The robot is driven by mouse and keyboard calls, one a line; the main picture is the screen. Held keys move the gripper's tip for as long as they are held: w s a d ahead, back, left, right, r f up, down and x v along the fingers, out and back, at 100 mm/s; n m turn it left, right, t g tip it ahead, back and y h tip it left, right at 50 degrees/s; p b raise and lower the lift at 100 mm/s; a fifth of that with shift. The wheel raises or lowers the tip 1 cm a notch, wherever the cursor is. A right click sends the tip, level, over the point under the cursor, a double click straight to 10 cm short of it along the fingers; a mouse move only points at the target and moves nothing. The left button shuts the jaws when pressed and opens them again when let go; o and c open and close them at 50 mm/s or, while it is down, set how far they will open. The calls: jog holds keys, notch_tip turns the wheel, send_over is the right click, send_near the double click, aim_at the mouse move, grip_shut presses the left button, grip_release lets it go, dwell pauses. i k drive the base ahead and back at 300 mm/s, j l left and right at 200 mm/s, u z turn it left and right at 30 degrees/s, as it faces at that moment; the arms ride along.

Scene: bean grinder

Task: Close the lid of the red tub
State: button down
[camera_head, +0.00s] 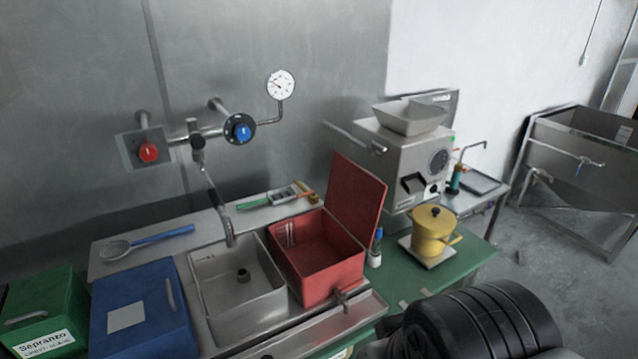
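The red tub (333,287) stands in the middle of the counter, just right of the grey basin. It is open and its inside looks empty. Its red lid (356,204) stands up along the tub's right side and leans outward a little to the right. A small metal tap or latch (342,297) is at the tub's front. My gripper is not in view.
A grey basin (222,279) and blue box (141,318) are left of the tub. The metal grinder (400,150) stands behind the lid. A yellow pot (433,236) and small blue-capped bottle (376,250) are to the right. A bent spout (219,205) hangs over the basin.

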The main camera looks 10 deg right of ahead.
aim_at(355, 197)
jog(key=i+l+u, duration=0.1)
jog(key=l+u, duration=0.35)
jog(key=l, duration=0.15)
jog(key=l+u, duration=0.5)
jog(key=k+l+u, duration=0.15)
jog(key=l+u, duration=0.3)
jog(key=l, duration=0.15)
jog(key=k+l, duration=0.1)
jog(key=l, duration=0.3)
jog(key=k+l, duration=0.15)
jog(key=l, duration=0.25)
jog(key=k+l+u, duration=0.1)
jog(key=l, duration=0.35)
jog(key=k+l, duration=0.1)
jog(key=l, duration=0.3)
jog(key=k+l, duration=0.15)
jog(key=l, duration=0.25)
jog(key=i+l+z, duration=0.3)
jog(key=i+l, duration=0.45)
